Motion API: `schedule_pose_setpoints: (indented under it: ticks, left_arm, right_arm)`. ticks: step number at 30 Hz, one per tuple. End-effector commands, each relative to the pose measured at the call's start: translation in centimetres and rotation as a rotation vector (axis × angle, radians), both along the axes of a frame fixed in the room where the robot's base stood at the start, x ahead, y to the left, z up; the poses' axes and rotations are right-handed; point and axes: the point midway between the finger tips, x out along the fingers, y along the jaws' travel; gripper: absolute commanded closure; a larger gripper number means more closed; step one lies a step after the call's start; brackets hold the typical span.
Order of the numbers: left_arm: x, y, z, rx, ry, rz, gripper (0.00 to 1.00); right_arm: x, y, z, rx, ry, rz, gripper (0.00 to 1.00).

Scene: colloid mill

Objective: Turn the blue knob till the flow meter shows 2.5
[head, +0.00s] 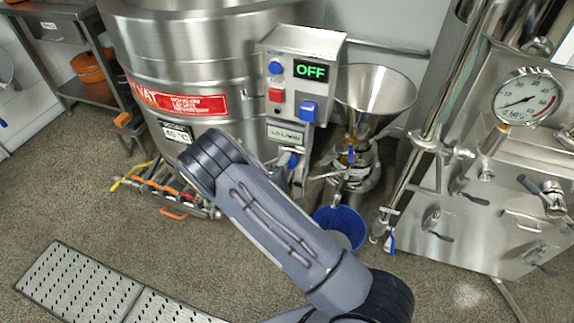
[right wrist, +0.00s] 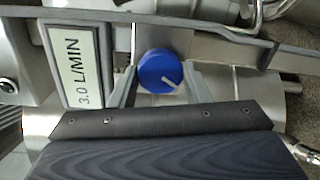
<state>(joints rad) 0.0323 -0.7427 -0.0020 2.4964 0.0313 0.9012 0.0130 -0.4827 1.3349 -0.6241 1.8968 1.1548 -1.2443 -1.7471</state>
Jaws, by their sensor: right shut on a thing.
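The blue knob (right wrist: 160,71) is round with a white pointer line slanting toward the lower right in the right wrist view. My right gripper (right wrist: 159,82) has one finger on each side of the knob and is shut on it. The flow meter (right wrist: 82,68) beside it reads 3.0 L/MIN. In the head view the flow meter (head: 286,134) sits on the post below the control box, its digits too small to read surely. My own arm crosses in front and hides part of the area below. My left gripper is not in view.
The control box (head: 290,88) has a green OFF display and blue and red controls. A steel vat (head: 200,60) stands left, a funnel (head: 373,95) right, and a blue bucket (head: 345,220) on the floor. A gauge panel (head: 510,160) stands further right.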

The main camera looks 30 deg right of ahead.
Motion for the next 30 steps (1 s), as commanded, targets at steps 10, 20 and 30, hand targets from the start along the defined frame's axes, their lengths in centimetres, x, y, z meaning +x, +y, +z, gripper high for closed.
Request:
schedule_pose_setpoints:
  ticks: [10,20,30]
  left_arm:
    - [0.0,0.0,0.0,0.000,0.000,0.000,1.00]
    - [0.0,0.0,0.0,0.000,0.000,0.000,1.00]
    - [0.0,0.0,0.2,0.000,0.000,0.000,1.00]
  right_arm:
    - [-0.1,-0.1,-0.1,0.000,0.002,-0.002,0.52]
    - [0.0,0.0,0.0,0.001,0.001,-0.001,0.35]
    - [-2.1,2.7,0.2,0.000,0.003,0.004,0.35]
